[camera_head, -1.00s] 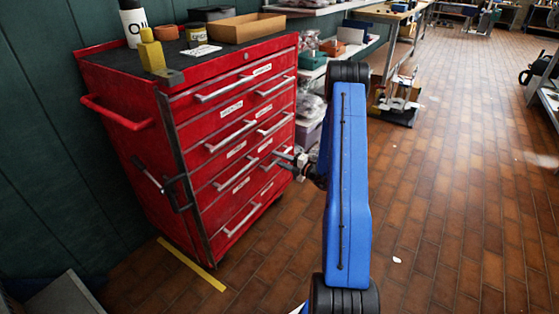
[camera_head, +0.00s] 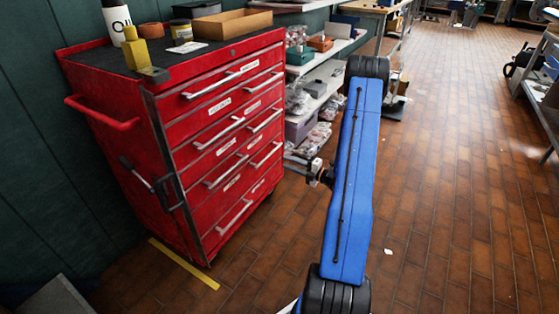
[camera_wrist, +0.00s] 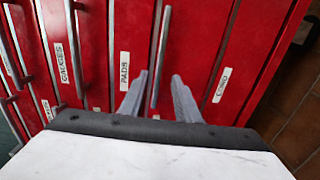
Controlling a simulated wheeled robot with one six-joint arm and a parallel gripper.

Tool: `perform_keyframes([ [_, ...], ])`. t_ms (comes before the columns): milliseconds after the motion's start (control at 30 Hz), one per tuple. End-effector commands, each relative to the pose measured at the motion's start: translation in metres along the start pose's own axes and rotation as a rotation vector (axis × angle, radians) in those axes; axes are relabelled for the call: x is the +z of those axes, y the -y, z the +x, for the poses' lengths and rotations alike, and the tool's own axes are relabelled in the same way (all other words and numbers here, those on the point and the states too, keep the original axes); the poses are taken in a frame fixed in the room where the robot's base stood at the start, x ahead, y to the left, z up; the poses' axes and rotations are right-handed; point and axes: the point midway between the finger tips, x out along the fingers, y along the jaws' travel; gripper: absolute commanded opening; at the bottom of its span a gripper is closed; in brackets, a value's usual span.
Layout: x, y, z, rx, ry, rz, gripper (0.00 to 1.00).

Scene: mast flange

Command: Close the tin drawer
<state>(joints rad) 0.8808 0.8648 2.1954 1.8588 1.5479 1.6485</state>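The red tool cabinet (camera_head: 180,130) stands at the left with two columns of labelled drawers, and all their fronts look about flush. I cannot read a "tin" label, so I cannot tell which drawer is the tin one. The wrist view shows drawers labelled GAUGES, PADS (camera_wrist: 124,70) and one partly legible at the right. My gripper (camera_wrist: 160,76) is open and empty, its two fingers on either side of a drawer handle (camera_wrist: 161,50) in the picture. In the head view my gripper (camera_head: 318,172) is clear of the cabinet, partly hidden by my blue arm.
A bottle (camera_head: 117,22), a yellow block (camera_head: 136,50) and a cardboard box (camera_head: 232,23) stand on the cabinet top. Shelves with bagged parts (camera_head: 312,138) are behind my arm. The brown tiled floor (camera_head: 450,200) to the right is open.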

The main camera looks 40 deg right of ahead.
Motion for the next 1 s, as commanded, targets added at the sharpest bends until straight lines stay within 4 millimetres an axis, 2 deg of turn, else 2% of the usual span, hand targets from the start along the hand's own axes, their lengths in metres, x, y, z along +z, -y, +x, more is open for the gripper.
perform_keyframes([
  [33,0.001,0.0,-0.011,0.0,0.003,0.001,0.3],
  [200,0.001,0.0,-0.037,-0.001,0.003,0.001,0.3],
  [400,0.0,0.0,-0.055,-0.001,0.001,0.0,0.3],
  [1000,0.0,0.0,-0.059,-0.001,-0.001,0.0,0.3],
])
